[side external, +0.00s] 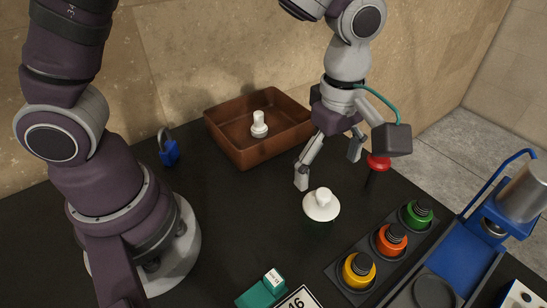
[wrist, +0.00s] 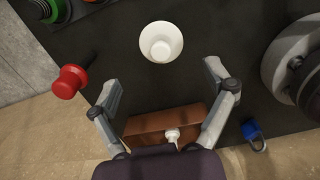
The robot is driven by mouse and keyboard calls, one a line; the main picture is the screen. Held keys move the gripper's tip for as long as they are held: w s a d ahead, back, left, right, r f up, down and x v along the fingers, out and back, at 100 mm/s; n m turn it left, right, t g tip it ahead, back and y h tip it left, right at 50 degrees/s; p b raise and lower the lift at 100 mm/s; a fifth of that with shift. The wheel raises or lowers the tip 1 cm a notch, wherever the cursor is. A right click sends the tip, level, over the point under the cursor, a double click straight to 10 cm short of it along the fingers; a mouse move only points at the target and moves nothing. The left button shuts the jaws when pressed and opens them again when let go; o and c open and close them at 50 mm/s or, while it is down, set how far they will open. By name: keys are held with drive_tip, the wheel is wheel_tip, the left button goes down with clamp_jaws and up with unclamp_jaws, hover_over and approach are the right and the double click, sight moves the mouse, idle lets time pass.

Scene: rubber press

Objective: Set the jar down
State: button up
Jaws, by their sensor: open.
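The jar (side external: 321,205) stands upright on the dark table, with a white lid and a raised knob; its body is mostly hidden under the lid. In the wrist view the jar (wrist: 161,42) shows from above as a white disc just beyond my fingertips, centred between them. My gripper (side external: 329,165) is open and empty, on the tray side of the jar. In the wrist view my gripper (wrist: 161,85) has its fingers spread wide, apart from the jar.
A brown tray (side external: 241,157) holding a white knobbed piece (side external: 259,125) lies behind. A red-topped knob (side external: 378,162) stands close right of my gripper. A rack with yellow, orange and green springed pieces (side external: 390,239), a blue press (side external: 470,245) and a blue padlock (side external: 169,152) are nearby.

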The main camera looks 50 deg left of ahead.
drive_tip(key=s+a+r+m+t, duration=0.2)
drive_tip(key=s+a+r+m, duration=0.1)
drive_tip(key=a+m, duration=0.3)
drive_tip(key=s+a+r+m+t, duration=0.3)
drive_tip(key=s+a+r+m, duration=0.1)
drive_tip(key=m, duration=0.6)
drive_tip(key=a+r, duration=0.1)
drive_tip(key=a, duration=0.1)
drive_tip(key=shift+s+a+r, duration=0.2)
drive_tip(key=shift+a+r, duration=0.05)
drive_tip(key=shift+a, duration=0.1)
drive_tip(key=shift+o, duration=0.5)
drive_tip(key=shift+s+a+m, duration=0.15)
drive_tip(key=shift+s+m, duration=0.15)
drive_tip(key=shift+m, duration=0.3)
